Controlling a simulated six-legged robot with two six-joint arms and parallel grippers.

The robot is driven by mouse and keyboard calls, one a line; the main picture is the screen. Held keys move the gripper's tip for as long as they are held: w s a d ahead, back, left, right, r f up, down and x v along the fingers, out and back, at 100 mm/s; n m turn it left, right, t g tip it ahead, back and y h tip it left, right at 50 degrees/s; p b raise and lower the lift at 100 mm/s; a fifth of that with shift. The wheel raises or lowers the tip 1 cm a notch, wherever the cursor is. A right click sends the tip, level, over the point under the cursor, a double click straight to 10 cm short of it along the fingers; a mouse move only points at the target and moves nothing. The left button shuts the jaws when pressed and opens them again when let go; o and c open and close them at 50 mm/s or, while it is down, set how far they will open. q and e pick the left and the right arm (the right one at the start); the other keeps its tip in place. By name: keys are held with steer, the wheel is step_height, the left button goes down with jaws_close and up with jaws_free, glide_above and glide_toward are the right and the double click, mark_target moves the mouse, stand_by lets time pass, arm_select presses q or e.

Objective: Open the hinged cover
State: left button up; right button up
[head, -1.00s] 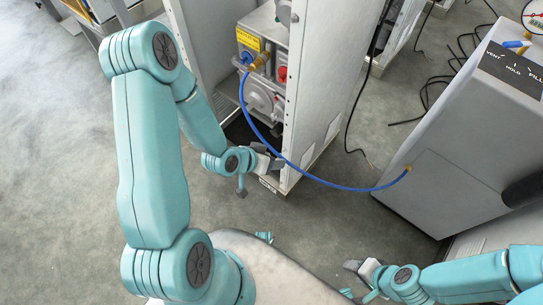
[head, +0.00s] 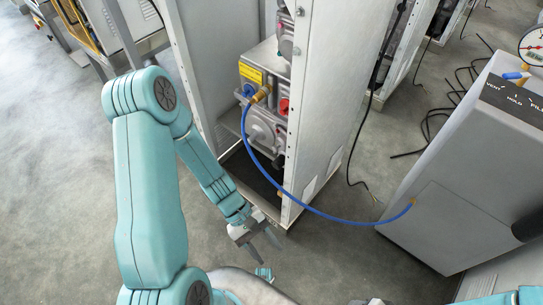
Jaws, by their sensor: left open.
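My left gripper (head: 264,250) is open and empty. It hangs above the floor just in front of the foot of the open grey dispenser frame (head: 330,110), its fingers pointing down and to the right. Inside the frame stands a grey unit (head: 262,130) with a round grey front part, a yellow label and a red knob (head: 284,106). I cannot make out for certain which part is the hinged cover. Only a small grey tip of my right gripper (head: 372,301) shows at the bottom edge, so its jaws cannot be judged.
Black cables (head: 440,110) lie on the floor behind. The concrete floor at the left is clear.

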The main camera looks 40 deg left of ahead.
arm_select(q)
steer(key=w+a+r+n+t+h+b, duration=0.15)
steer(key=w+n+t+h+b, duration=0.25)
steer(key=w+n+t, duration=0.4)
steer(key=n+t+y+b, duration=0.9)
steer(key=n+t+b, duration=0.1)
steer(key=n+t, duration=0.15)
glide_toward(274, 149)
steer(key=shift+n+g, duration=0.25)
steer(key=shift+n, duration=0.2)
steer(key=b+x, duration=0.4)
steer(key=x, duration=0.4)
steer(key=shift+a, duration=0.1)
steer(key=shift+w, duration=0.45)
steer(key=shift+r, duration=0.1)
arm_select(e)
step_height(274, 149, down, 19)
steer(key=w+d, duration=0.1)
steer(key=shift+w+t, duration=0.2)
steer(key=shift+t, duration=0.1)
steer(key=shift+d+f, duration=0.1)
